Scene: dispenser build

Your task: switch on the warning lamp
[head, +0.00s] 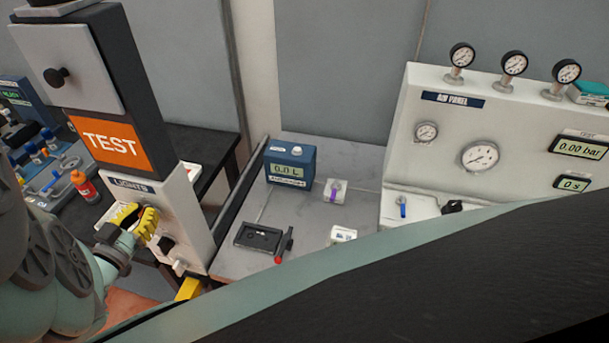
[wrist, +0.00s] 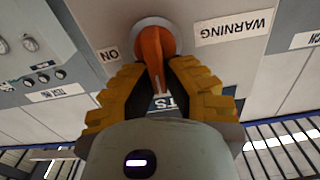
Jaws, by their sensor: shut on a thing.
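The orange rotary knob (wrist: 152,46) sits on a round grey base on a light panel, in the wrist view. A WARNING label (wrist: 233,27), upside down in this view, is to its right, and a small ON label (wrist: 109,55) is to its left. My gripper (wrist: 158,78) is shut on the knob, with a yellow ribbed finger on either side. The knob's white mark points down in the picture. In the head view my gripper (head: 140,222) is at the LIGHTS panel (head: 180,200) and hides the knob. I cannot make out the warning lamp.
The TEST sign (head: 108,143) is above the LIGHTS panel. A black switch (head: 167,244) sits lower on that panel. The grey bench (head: 318,215) to the right holds a blue meter (head: 290,163) and a black tray. The air panel (head: 445,105) stands farther right.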

